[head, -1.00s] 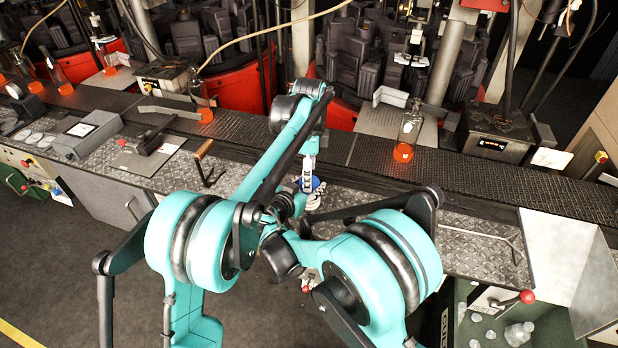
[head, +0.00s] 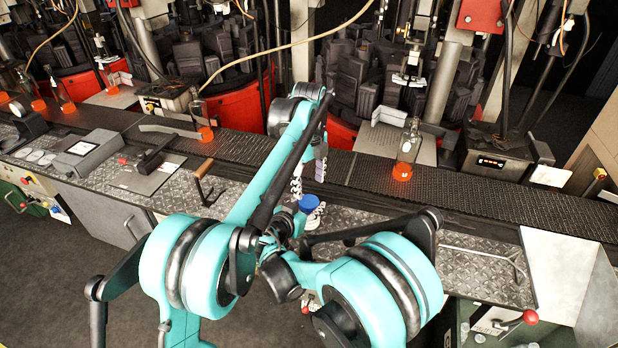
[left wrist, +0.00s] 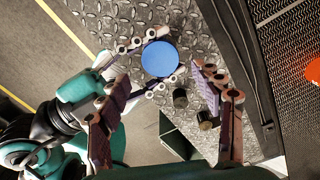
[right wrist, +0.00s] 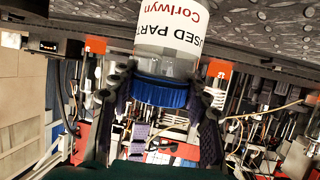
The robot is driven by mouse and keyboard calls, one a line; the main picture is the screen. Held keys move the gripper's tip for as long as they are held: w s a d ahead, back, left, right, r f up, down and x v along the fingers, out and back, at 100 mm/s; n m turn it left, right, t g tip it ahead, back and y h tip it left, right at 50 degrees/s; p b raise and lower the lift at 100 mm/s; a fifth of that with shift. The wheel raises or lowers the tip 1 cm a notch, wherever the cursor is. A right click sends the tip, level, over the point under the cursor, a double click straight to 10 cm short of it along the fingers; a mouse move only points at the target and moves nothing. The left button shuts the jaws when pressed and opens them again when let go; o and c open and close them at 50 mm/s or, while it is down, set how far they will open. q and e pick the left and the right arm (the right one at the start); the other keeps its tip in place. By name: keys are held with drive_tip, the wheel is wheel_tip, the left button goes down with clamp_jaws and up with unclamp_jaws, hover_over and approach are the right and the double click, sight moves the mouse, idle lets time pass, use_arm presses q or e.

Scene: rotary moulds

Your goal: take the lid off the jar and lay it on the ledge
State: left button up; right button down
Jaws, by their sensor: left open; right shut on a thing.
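The jar (right wrist: 170,45) is clear with a white printed label and a blue lid (left wrist: 160,58). It stands on the patterned metal ledge (left wrist: 120,15). In the head view the lid (head: 309,203) shows just in front of my arms; most of the jar is hidden. My right gripper (right wrist: 163,88) is shut on the jar, its fingers on both sides close to the lid's edge. My left gripper (left wrist: 167,110) is open and empty above the jar, with its fingers spread wide. The lid is on the jar and lies off-centre between those fingers in the left wrist view.
A dark conveyor (head: 465,190) runs behind the ledge, with a bottle with an orange glowing base (head: 404,160) on its far side. A bent rod (head: 485,255) lies at right. Two dark knobs (left wrist: 180,98) are near the jar.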

sight(309, 201)
use_arm(q)
wheel_tip(309, 201, down, 6)
drive_tip(key=shift+f, duration=0.1)
drive_tip(key=shift+c, duration=0.4)
drive_tip(key=c, duration=1.2)
drive_tip(key=shift+o, duration=0.2)
drive_tip(key=n, duration=0.6)
drive_tip(key=shift+n, duration=0.4)
drive_tip(key=o, duration=1.3)
drive_tip(key=shift+a, duration=0.1)
